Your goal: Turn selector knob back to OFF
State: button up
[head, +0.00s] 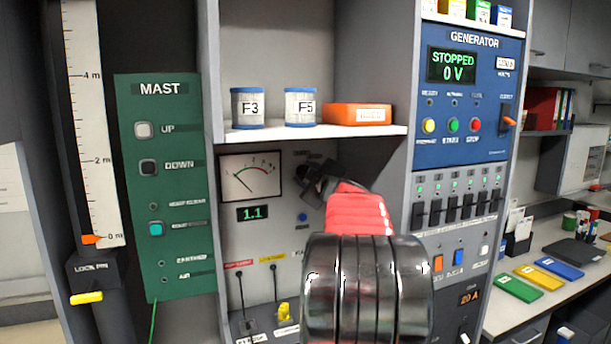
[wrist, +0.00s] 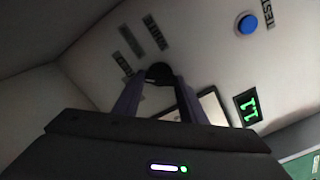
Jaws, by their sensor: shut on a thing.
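The selector knob (wrist: 159,72) is a dark round knob on the pale meter panel, seen at the top centre of the wrist view between my fingertips. My gripper (wrist: 157,84) is shut on it, one finger on each side. In the head view my gripper (head: 316,184) reaches the panel just right of the dial meter (head: 250,176), and it hides most of the knob.
A blue button (wrist: 247,24) marked TEST and a green display (wrist: 248,105) reading 1.1 are close by. A shelf (head: 280,133) with cans and an orange box (head: 357,114) is above my gripper. The blue generator panel (head: 470,95) stands to the right, the green mast panel (head: 165,200) to the left.

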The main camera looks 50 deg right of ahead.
jog(key=shift+w+a+f+n, duration=0.1)
jog(key=shift+f+n, duration=0.05)
jog(key=shift+n, duration=0.25)
jog(key=n, duration=0.3)
jog(key=shift+f, duration=0.1)
jog(key=n, duration=0.4)
jog(key=shift+w+f, duration=0.1)
jog(key=shift+n, duration=0.3)
jog(key=o, duration=1.1)
jog(key=shift+c, duration=0.2)
jog(key=shift+s+a, duration=0.3)
jog(key=shift+s, duration=0.3)
jog(key=v, duration=1.2)
jog(key=shift+s, duration=0.25)
